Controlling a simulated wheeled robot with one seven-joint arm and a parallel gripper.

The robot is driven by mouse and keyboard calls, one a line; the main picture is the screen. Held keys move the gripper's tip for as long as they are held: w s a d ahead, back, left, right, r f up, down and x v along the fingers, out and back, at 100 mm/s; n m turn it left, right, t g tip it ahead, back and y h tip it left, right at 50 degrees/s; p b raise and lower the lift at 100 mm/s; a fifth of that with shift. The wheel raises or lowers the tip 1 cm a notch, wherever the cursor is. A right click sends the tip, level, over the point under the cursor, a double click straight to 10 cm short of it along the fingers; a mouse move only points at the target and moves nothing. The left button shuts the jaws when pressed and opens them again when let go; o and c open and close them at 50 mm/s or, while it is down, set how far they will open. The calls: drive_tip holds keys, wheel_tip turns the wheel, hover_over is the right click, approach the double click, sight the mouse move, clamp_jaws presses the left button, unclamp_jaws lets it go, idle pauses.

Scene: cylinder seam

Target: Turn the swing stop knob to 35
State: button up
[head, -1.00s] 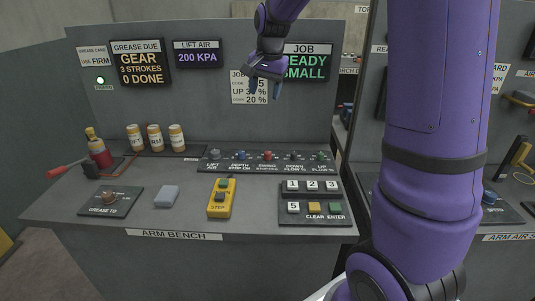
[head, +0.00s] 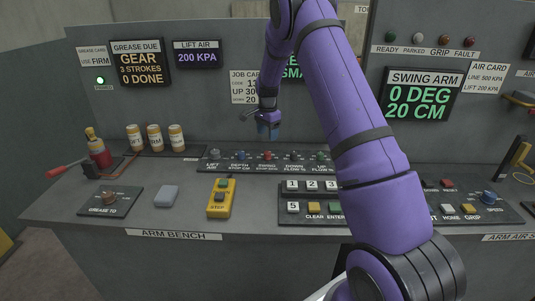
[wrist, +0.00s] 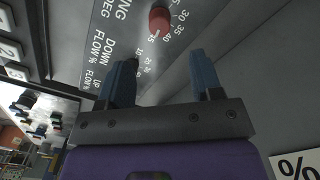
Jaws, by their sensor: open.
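The red swing stop knob (head: 268,155) is in the middle of the knob row on the sloped strip at the back of the bench. In the wrist view the red knob (wrist: 160,19) is at the top edge, with dial numbers such as 30, 35, 40 and 45 around it. I cannot tell where its pointer stands. My gripper (head: 268,133) is just above the knob in the head view. In the wrist view its two blue fingers (wrist: 162,72) are apart and empty, pointing towards the strip, and the knob is beyond them, not between them.
A blue knob (head: 240,155) and a dark knob (head: 293,155) flank the red one closely. The keypad (head: 312,208) and yellow step box (head: 221,198) are in front. The swing arm display (head: 421,95) reads 0 DEG, 20 CM. My arm crosses the right of the bench.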

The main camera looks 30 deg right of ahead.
sight(267, 152)
wheel_tip(267, 152, down, 10)
drive_tip(key=shift+r, duration=0.2)
drive_tip(key=shift+c, duration=0.3)
drive_tip(key=c, duration=0.9)
drive_tip(key=shift+o, duration=0.3)
